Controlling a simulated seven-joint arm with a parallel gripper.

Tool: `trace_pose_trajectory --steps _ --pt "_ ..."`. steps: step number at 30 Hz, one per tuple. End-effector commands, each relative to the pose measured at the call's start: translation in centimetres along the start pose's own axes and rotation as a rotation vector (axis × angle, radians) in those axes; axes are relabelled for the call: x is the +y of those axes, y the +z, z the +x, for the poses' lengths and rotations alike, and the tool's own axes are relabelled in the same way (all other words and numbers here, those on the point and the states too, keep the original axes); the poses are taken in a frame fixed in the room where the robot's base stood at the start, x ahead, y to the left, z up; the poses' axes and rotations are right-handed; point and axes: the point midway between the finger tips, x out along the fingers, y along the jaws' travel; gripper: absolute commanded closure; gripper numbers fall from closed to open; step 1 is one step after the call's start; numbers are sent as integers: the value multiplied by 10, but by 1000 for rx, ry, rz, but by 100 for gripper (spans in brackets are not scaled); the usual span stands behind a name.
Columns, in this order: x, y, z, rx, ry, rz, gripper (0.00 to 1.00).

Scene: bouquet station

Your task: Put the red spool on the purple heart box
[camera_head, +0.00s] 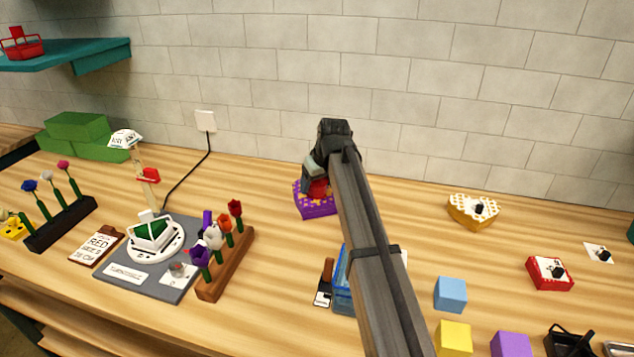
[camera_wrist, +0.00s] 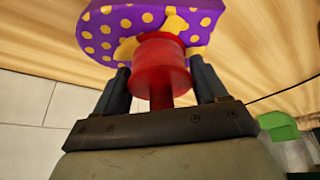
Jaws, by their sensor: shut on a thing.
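The red spool (camera_wrist: 160,66) is between the two fingers of my gripper (camera_wrist: 160,85) in the wrist view, and the gripper is shut on it. The purple heart box (camera_wrist: 104,28) with yellow dots lies right by the spool's far end. In the head view the purple box (camera_head: 318,207) is on the table near the wall, partly hidden by my arm. My gripper (camera_head: 318,178) and the red spool (camera_head: 317,188) appear over the box there. I cannot tell whether the spool touches the box.
A wooden rack of flowers (camera_head: 228,265) and a grey turntable mat (camera_head: 165,285) stand left of the box. A blue container (camera_head: 342,285) is partly behind my arm. A yellow dotted heart box (camera_head: 470,211) and a light blue cube (camera_head: 450,294) are to the right.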

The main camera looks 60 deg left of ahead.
Motion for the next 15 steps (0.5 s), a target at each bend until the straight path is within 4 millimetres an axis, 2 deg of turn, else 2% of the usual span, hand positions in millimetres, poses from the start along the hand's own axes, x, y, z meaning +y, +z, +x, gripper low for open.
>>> trace_pose_trajectory --steps 3,4,11,15 --pt "0 1 2 0 0 0 60" --pt "0 1 2 0 0 0 26" --pt "0 1 2 0 0 0 4" --pt "0 1 2 0 0 0 3"
